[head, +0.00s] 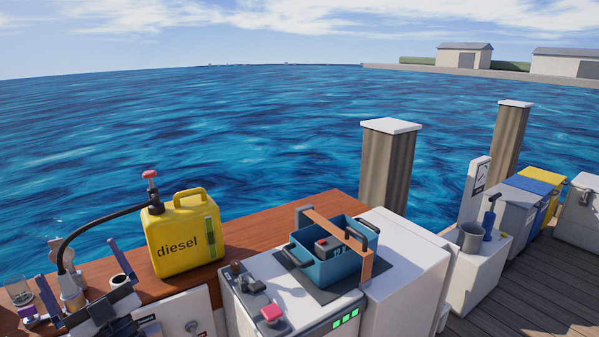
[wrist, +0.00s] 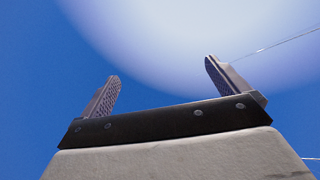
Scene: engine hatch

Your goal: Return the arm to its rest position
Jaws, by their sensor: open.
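My gripper (head: 76,260) shows at the lower left of the head view, with its two grey fingers pointing up and spread apart over a dark palm. In the wrist view my gripper (wrist: 161,68) is open, and nothing is between the fingers. Most of my arm is out of view or hard to make out. In the head view the gripper overlaps the near left part of the wooden counter (head: 296,202); I cannot tell how far it is from the things there.
A yellow diesel can (head: 180,250) with a black hose (head: 100,217) stands close right of my gripper. A blue crate (head: 326,268) sits on the white unit to the right. A clear jar (head: 18,291) is at far left. Open water and sky lie beyond.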

